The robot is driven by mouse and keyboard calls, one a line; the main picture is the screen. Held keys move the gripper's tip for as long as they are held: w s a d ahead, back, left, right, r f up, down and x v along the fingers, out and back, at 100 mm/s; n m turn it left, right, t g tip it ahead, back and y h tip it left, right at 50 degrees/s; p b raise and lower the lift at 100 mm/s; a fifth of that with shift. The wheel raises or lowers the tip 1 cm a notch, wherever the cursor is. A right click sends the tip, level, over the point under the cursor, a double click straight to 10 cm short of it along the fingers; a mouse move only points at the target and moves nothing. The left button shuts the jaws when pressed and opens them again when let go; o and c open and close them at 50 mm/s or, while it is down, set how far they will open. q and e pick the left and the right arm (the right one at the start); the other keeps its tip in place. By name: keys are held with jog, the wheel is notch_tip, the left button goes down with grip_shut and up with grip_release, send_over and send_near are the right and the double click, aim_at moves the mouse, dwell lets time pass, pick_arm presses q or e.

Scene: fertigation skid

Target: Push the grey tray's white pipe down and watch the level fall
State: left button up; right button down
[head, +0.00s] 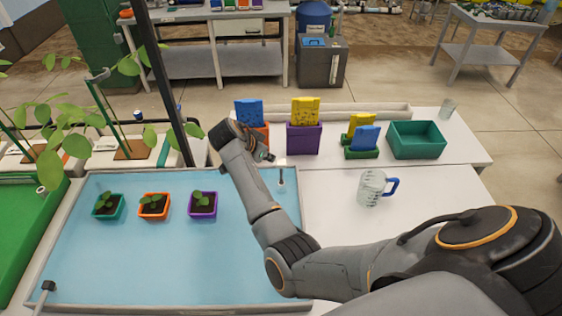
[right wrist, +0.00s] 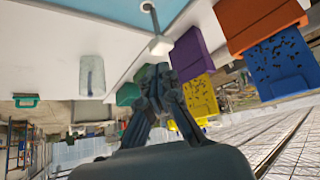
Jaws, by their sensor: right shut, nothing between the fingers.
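The grey-rimmed tray (head: 95,302) holds light blue water and fills the left front of the head view. Its white pipe (head: 281,178) stands upright near the far right corner. In the right wrist view the pipe (right wrist: 151,14) has a pale block-like end (right wrist: 160,46). My right gripper (head: 266,156) is shut and empty, just above and left of the pipe in the head view. Its fingertips (right wrist: 156,75) show below the pipe's end in the wrist view, with a gap between them. My left gripper is not in view.
Three potted seedlings, green (head: 107,207), orange (head: 153,206) and purple (head: 203,204), stand in the tray. Coloured holders with sponge-like blocks (head: 305,112), a teal bin (head: 417,140) and a blue-handled jug (head: 371,188) stand to the right. A dark post (head: 165,85) rises behind the tray.

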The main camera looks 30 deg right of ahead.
aim_at(281, 162)
jog(key=b+x, duration=0.5)
jog(key=x, duration=0.1)
jog(key=shift+w+f, duration=0.15)
jog(key=shift+f, duration=0.1)
jog(key=shift+w+d+f+b, duration=0.15)
jog(key=shift+d+f+b, duration=0.25)
jog(key=shift+b, duration=0.2)
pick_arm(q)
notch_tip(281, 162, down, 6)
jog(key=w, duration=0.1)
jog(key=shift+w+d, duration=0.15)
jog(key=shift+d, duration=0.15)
pick_arm(e)
jog(key=shift+r, duration=0.1)
